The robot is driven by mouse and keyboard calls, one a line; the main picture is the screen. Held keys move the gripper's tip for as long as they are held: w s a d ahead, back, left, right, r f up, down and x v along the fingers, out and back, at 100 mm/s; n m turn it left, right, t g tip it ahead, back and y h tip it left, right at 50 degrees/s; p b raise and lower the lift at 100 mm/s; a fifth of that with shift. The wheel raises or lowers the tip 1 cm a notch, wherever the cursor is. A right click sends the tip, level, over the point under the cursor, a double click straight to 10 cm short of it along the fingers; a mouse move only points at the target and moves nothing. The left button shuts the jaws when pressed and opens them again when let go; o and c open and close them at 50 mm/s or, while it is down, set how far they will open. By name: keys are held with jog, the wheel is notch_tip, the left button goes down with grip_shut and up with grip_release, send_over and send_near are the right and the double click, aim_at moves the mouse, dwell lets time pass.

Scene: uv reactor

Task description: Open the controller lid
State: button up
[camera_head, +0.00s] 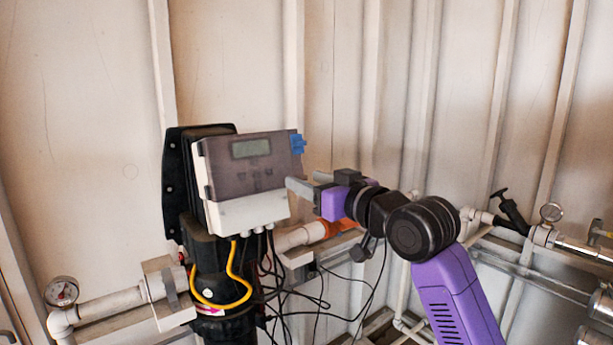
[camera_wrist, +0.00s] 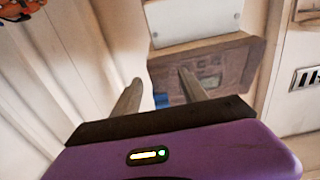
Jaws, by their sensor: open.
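The controller (camera_head: 254,211) is a pale box on a black upright housing. Its smoky, see-through lid (camera_head: 225,181) lies over the front and looks shut, with a small display showing through. A blue tab (camera_head: 298,144) sits at the lid's upper right corner. My gripper (camera_head: 304,181) is open at the right side of the box, below the blue tab. In the wrist view, the lid (camera_wrist: 228,57) lies beyond my gripper (camera_wrist: 160,77), and the blue tab (camera_wrist: 161,101) shows between the fingers. I cannot tell whether a finger touches the lid.
A yellow cable (camera_head: 222,304) and loose black cables hang below the controller. A pipe with a gauge (camera_head: 62,291) is at lower left. Pipes with a black-handled valve (camera_head: 509,211) and another gauge (camera_head: 551,212) are at right. A ribbed wall stands behind.

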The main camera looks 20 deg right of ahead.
jog(key=shift+w+a, duration=0.15)
jog(key=shift+w, duration=0.4)
grip_shut()
dwell(1.1)
